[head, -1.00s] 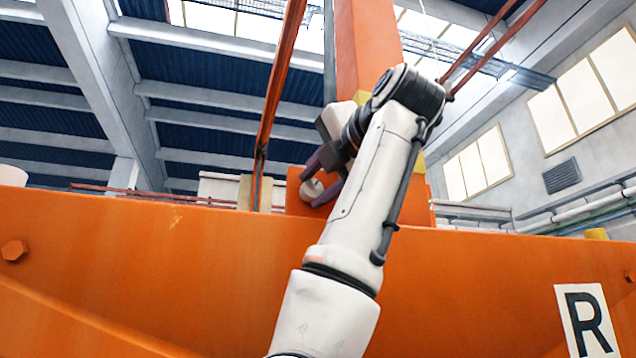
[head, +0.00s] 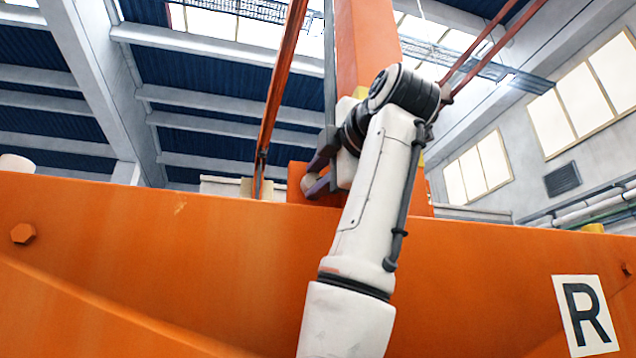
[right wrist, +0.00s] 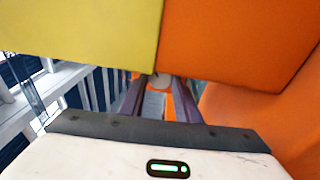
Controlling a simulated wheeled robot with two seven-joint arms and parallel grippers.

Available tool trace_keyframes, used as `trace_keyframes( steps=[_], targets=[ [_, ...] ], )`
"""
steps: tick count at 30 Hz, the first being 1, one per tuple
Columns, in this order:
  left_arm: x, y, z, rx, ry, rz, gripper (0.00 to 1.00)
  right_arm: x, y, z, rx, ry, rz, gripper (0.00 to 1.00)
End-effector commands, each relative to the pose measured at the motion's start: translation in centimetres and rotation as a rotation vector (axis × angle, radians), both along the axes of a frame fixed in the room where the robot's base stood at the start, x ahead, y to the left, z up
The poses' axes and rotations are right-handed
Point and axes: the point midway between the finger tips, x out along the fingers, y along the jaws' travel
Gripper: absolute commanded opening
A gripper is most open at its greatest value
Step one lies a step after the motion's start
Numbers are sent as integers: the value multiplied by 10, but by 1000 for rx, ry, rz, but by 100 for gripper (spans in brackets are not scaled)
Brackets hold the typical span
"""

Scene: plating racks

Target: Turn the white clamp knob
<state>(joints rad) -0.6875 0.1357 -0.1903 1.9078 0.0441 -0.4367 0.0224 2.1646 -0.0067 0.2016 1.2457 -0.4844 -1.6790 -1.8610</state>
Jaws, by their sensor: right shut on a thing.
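The white clamp knob (head: 308,183) sits low on the orange upright, just above the top edge of the orange beam. My right gripper (head: 313,179) has its dark fingers on both sides of the knob and is shut on it. In the right wrist view the pale end of the knob (right wrist: 161,80) shows between the fingertips (right wrist: 160,84). The fingers hide part of the knob. My left gripper is not in view.
A wide orange beam (head: 150,260) with an R label (head: 585,315) crosses the front. The orange upright (head: 367,45) rises behind my right wrist. In the right wrist view a yellow block (right wrist: 85,30) and an orange block (right wrist: 235,40) lie close above the fingers.

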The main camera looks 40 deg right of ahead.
Motion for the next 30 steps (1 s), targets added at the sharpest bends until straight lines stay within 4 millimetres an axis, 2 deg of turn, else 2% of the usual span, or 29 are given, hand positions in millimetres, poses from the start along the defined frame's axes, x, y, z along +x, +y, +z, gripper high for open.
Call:
trace_keyframes(
  steps=[15,30],
  targets=[
    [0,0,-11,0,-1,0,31,1,0,-2,381,-206,-2,7],
    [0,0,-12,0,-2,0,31,1,1,-1,523,-284,-2,7]
  ],
)
